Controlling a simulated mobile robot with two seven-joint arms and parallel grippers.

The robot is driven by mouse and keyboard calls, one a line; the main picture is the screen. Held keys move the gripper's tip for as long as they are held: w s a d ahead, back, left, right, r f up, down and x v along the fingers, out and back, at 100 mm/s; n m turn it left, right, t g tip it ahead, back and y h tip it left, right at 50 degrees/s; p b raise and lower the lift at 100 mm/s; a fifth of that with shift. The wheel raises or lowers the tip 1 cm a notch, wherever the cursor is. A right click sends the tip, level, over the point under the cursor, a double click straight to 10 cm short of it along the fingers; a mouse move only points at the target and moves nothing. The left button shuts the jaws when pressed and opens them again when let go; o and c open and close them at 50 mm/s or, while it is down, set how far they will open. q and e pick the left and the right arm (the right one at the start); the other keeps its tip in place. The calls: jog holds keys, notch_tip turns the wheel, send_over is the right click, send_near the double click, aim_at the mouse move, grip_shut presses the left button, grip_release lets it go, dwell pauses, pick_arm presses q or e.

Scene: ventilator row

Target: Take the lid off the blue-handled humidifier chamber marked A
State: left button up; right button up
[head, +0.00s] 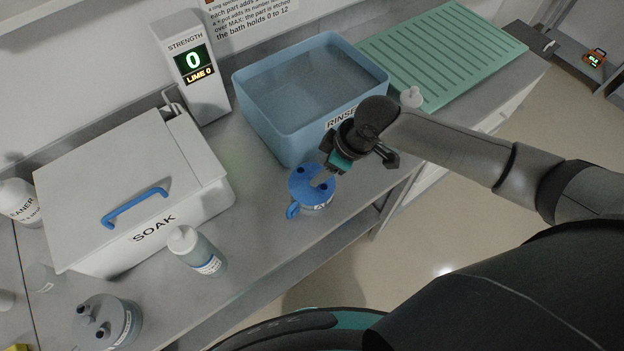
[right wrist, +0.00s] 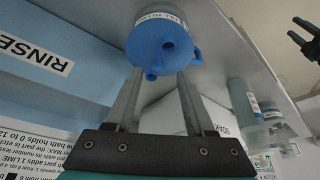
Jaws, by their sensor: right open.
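The blue-handled humidifier chamber (head: 316,207) stands on the counter in front of the rinse tub. It has a blue lid (head: 303,183) with dark ports and a blue loop handle (head: 292,211) on its left; its label is partly legible. My right gripper (head: 322,179) is over the lid's right side, fingers pointing down at it. In the right wrist view the blue lid (right wrist: 160,52) lies just beyond the fingertips of the open, empty gripper (right wrist: 157,82). I cannot tell whether they touch it. My left gripper is not in the head view.
The rinse tub (head: 283,130) of water stands close behind. A closed soak bath (head: 75,200), a bottle (head: 205,256) and a grey chamber (head: 125,322) are to the left. A green ribbed drainer (head: 440,50) is at the back right. The counter's front edge is near the chamber.

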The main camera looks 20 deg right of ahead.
aim_at(314, 175)
jog(key=shift+x, duration=1.9)
jog(key=shift+w+a, duration=0.15)
jog(key=shift+c, duration=0.3)
grip_shut()
